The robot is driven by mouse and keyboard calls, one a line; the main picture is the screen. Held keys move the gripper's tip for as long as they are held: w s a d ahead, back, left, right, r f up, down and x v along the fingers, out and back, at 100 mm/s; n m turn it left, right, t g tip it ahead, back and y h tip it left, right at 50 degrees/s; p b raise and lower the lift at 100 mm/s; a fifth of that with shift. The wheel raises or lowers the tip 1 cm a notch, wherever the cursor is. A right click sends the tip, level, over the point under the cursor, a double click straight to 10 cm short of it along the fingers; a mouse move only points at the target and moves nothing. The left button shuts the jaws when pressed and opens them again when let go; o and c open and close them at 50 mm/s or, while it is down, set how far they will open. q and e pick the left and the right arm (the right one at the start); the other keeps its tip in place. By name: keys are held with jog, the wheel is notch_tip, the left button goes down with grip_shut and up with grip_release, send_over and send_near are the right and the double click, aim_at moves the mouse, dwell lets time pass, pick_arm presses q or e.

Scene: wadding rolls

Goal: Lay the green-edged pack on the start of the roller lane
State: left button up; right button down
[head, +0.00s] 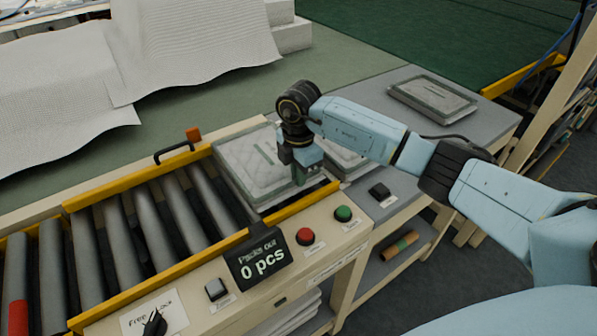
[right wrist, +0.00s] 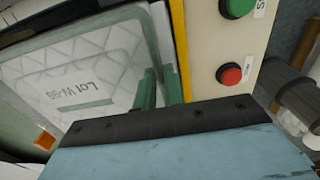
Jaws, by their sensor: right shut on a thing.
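A clear-wrapped quilted pack (head: 252,163) lies flat between the yellow rails at the right end of the roller lane (head: 160,220). Its label reads like "Lot W-96" in the right wrist view (right wrist: 95,62), with a green strip along it. My right gripper (head: 300,174) points down at the pack's right edge and is shut on it; its green fingers (right wrist: 160,88) show at that edge. I cannot tell whether the pack rests fully on the lane. My left gripper is not in view.
Another pack (head: 345,157) lies just right of the lane, partly behind my gripper. A further pack (head: 433,98) lies on the grey tabletop at the back right. Red (head: 305,236) and green (head: 343,213) buttons and a "0 pcs" display (head: 260,258) line the front.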

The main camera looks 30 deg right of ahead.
jog(key=shift+f, duration=0.25)
jog(key=c, duration=1.5)
grip_release()
notch_tip(320, 180, up, 13)
jog(key=shift+r, duration=0.15)
